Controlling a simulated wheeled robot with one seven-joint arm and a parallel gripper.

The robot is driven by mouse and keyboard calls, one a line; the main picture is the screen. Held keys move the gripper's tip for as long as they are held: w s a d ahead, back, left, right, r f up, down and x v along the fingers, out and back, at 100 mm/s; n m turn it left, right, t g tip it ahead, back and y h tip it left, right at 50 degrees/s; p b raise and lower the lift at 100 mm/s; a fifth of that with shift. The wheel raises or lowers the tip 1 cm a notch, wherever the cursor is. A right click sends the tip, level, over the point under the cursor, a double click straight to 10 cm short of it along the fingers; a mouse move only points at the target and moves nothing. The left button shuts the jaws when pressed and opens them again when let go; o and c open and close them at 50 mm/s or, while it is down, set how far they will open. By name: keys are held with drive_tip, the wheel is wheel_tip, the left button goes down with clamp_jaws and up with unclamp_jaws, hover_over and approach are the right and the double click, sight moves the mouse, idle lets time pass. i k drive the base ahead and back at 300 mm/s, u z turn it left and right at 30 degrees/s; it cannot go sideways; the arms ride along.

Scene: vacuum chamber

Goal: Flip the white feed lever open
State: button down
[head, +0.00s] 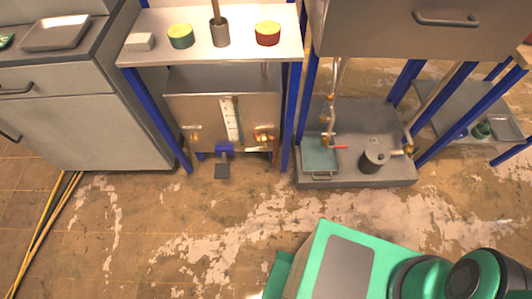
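A small white lever (256,149) lies roughly level at the lower right of a grey panel (188,110) under the shelf. It sits just below a brass valve fitting (264,138). Its exact joint to the valve is too small to make out. A red lever (340,147) sticks out from a brass valve (327,139) on the pipe further right. My gripper is not in view. Green and dark parts of my own body show at the bottom right, apart from the levers.
A white gauge strip (231,119) and another brass fitting (194,137) are on the panel. A dark pedal (222,171) sits below it. Blue posts (291,115) flank the panel. A teal tray (319,154) and grey pot (374,154) stand right. The floor in front is clear.

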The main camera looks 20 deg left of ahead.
sight(253, 149)
drive_tip(key=k, duration=1.3)
drive_tip(key=u, duration=1.3)
drive_tip(key=i, duration=1)
